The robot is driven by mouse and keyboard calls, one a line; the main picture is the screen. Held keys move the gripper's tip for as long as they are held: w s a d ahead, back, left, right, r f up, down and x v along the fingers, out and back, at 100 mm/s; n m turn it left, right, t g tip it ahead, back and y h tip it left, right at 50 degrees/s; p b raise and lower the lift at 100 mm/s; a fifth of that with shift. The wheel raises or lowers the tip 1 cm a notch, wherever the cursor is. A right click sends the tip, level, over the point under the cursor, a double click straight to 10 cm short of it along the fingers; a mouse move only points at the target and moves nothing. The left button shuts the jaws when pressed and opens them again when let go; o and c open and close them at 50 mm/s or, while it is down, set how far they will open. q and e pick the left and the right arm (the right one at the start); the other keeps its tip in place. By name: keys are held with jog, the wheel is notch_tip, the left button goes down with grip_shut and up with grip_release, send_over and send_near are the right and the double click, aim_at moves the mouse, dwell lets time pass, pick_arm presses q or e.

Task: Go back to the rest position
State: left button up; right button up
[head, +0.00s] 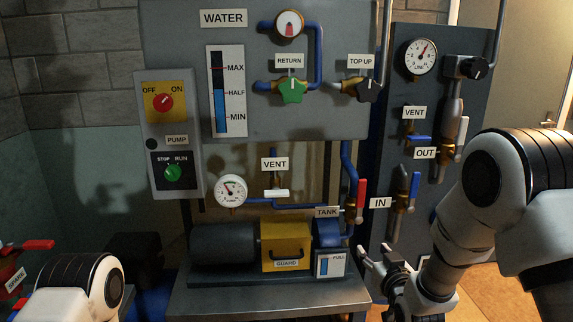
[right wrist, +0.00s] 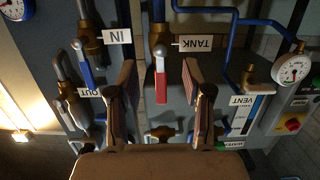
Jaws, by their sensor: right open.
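My right gripper (head: 374,256) is open and empty in front of the panel, low and to the right of the yellow guard. In the right wrist view its two fingers (right wrist: 160,100) stand apart. The red lever (right wrist: 161,82) of the tank valve shows between them in that upside-down view, with no finger seen touching it. In the head view this red lever (head: 361,200) points up, above the gripper. My left arm shows only as a link at the lower left; its gripper is out of view.
The water panel (head: 350,120) carries green and black knobs. A pump box (head: 172,150) hangs at the left, and a dark panel (head: 395,60) with a blue lever (head: 414,188) stands at the right. The yellow guard (head: 286,240) sits on a metal bench (head: 270,300). Another red lever (head: 38,245) is at the far left.

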jog(key=s+f+g+p, duration=0.1)
jog(key=s+f+g, duration=0.1)
jog(key=s+f, duration=0.35)
jog(key=s+f+g+p, duration=0.1)
jog(key=s+f+g, duration=0.15)
jog(key=f, duration=0.55)
jog(key=s+f+g+p, duration=0.1)
jog(key=s+f+g, duration=0.2)
jog(key=s, duration=0.7)
jog(key=s+f+g, duration=0.4)
jog(key=s+f, duration=0.2)
jog(key=s, duration=0.5)
jog(key=s+d+f+g+p, duration=0.1)
jog(key=s+f+g, duration=0.3)
jog(key=s, duration=0.7)
jog(key=shift+s+f+m+h+p, duration=0.2)
jog(key=shift+m+h+p, duration=0.1)
jog(key=shift+m, duration=0.1)
jog(key=shift+w+g, duration=0.15)
jog(key=shift+g, duration=0.1)
